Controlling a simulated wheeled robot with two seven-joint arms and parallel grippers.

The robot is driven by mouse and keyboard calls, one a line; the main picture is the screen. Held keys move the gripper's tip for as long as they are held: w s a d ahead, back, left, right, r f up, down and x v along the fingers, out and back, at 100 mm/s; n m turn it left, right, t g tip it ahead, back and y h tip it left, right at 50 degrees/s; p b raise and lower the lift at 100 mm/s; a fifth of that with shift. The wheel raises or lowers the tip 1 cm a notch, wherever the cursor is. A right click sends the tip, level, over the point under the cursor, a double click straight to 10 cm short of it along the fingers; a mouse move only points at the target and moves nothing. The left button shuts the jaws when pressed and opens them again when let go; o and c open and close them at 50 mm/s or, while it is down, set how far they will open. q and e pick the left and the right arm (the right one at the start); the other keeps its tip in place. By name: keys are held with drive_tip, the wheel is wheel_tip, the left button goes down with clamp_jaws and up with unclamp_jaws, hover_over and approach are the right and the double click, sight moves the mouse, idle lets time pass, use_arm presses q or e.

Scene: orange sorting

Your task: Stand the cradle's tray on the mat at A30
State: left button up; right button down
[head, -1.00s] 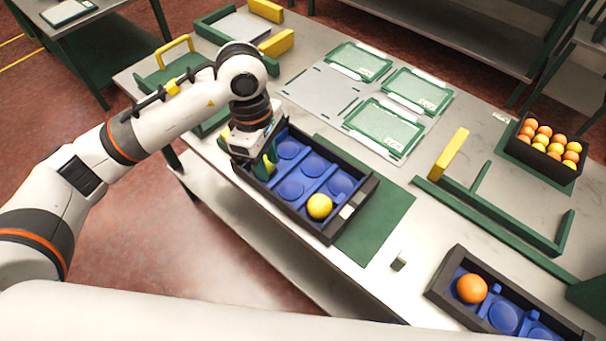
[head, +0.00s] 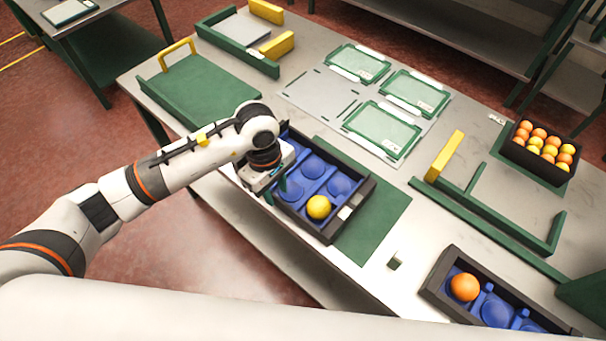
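A black-framed tray (head: 357,207) with blue round cups and one yellow fruit (head: 318,207) stands near the table's front edge. Its right side is beside or over a dark green mat (head: 380,224). My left gripper (head: 276,191) points down at the tray's left, near side. Its two fingers look apart, with nothing seen between them; whether they touch the tray's wall cannot be told. The arm hides the tray's left end. A second black tray (head: 436,277) with blue cups and one orange (head: 464,287) is at lower right. No A30 label is readable. My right gripper is out of view.
A green board with a yellow handle (head: 178,52) lies at left. A green rail frame with a yellow handle (head: 446,156) stands at right. Green-framed panels (head: 384,132) lie at the middle. A black crate of fruit (head: 541,163) is at the far right. A small block (head: 395,262) lies at front.

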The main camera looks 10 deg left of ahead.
sight(277, 197)
use_arm(q)
drive_tip(key=shift+s+d+f, duration=0.1)
drive_tip(key=shift+d+f, duration=0.05)
drive_tip(key=shift+f, duration=1.5)
drive_tip(key=shift+c, duration=0.3)
clamp_jaws()
drive_tip(key=shift+r, duration=0.1)
